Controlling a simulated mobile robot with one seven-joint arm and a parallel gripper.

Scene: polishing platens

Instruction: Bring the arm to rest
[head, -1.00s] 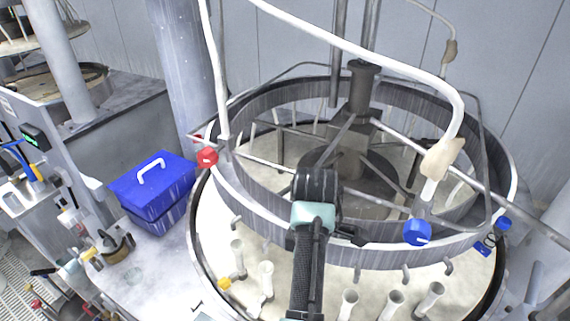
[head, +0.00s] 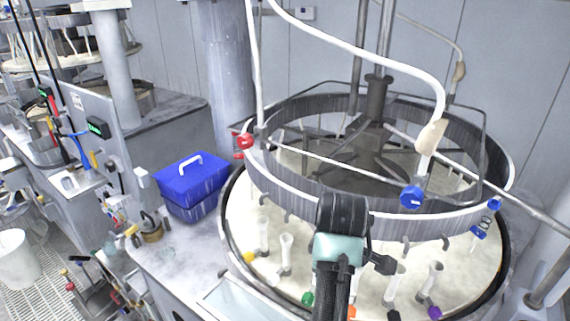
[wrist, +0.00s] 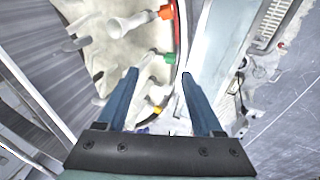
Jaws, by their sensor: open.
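My arm (head: 340,245), black with a pale teal band, rises from the bottom of the head view in front of the round polishing platen (head: 385,275). The fingers are not clear in that view. In the wrist view my gripper (wrist: 160,73) shows two dark blue fingers, apart and with nothing between them. Beyond the fingers are the platen's edge and pegs with an orange cap (wrist: 166,12), a green cap (wrist: 151,54) and a yellow cap (wrist: 157,108). I cannot tell the exact gap between the fingers and these pegs.
A blue box (head: 192,185) with a white handle sits on the grey bench left of the platen. A dark ring (head: 300,185) with a red knob (head: 243,141) and blue knobs (head: 411,196) stands over the platen. A white bucket (head: 17,258) is at the far left.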

